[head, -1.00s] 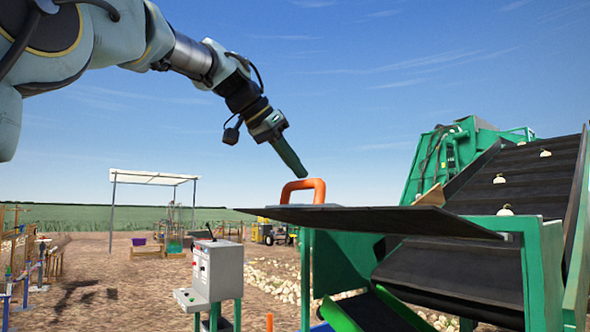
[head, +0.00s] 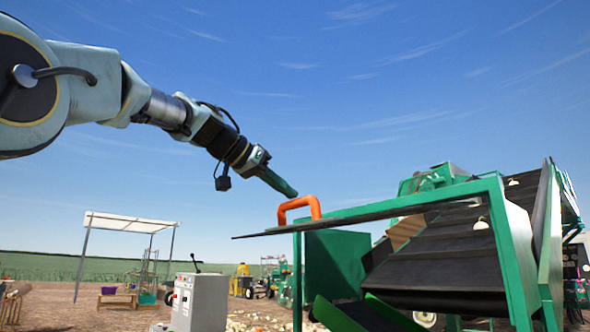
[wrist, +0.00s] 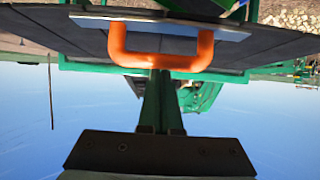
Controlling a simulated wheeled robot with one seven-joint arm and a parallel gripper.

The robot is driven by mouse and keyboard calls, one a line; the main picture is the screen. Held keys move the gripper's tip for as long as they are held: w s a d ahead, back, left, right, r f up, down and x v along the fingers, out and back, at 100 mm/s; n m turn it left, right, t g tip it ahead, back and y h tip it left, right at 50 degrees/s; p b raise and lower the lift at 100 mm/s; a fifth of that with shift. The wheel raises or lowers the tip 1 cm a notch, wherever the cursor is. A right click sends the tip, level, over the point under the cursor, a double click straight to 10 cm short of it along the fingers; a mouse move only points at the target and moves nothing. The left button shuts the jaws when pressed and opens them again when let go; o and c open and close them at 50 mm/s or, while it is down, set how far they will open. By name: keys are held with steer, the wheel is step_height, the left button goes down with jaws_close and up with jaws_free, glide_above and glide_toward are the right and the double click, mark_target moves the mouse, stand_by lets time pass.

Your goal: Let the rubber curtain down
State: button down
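The rubber curtain (head: 370,214) is a dark flat sheet, raised and sticking out roughly level from the green frame of the machine. An orange handle (head: 300,208) stands on it near its free edge. In the wrist view the handle (wrist: 160,61) crosses the upper middle, on a pale plate on the dark curtain (wrist: 55,32). My gripper (head: 292,190) has long dark green fingers slanting down, with tips at the top of the handle. In the wrist view the fingertips (wrist: 159,75) meet the handle's bar. I cannot tell whether they grip it or only touch it.
The green frame (head: 510,240) and the dark slatted conveyor (head: 440,260) with a few onions stand right of the curtain. A grey control box (head: 200,300) stands at lower left. A white canopy (head: 132,222) is farther back. Open air surrounds my arm.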

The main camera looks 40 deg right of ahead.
steer(key=d+f+h+b, duration=0.35)
steer(key=f+b, duration=0.75)
steer(key=b, duration=0.8)
steer(key=d+f+h+b, duration=0.4)
steer(key=f+b, duration=0.8)
steer(key=b, duration=0.8)
steer(key=d+f, duration=0.5)
steer(key=d, duration=0.3)
steer(key=s+d+f+h+b, duration=0.1)
steer(key=d+f, duration=0.4)
steer(key=d, duration=0.3)
steer(key=shift+s+d+f+g+b, duration=0.15)
steer(key=shift+s+d+g+b, duration=0.05)
steer(key=shift+g+b, duration=0.1)
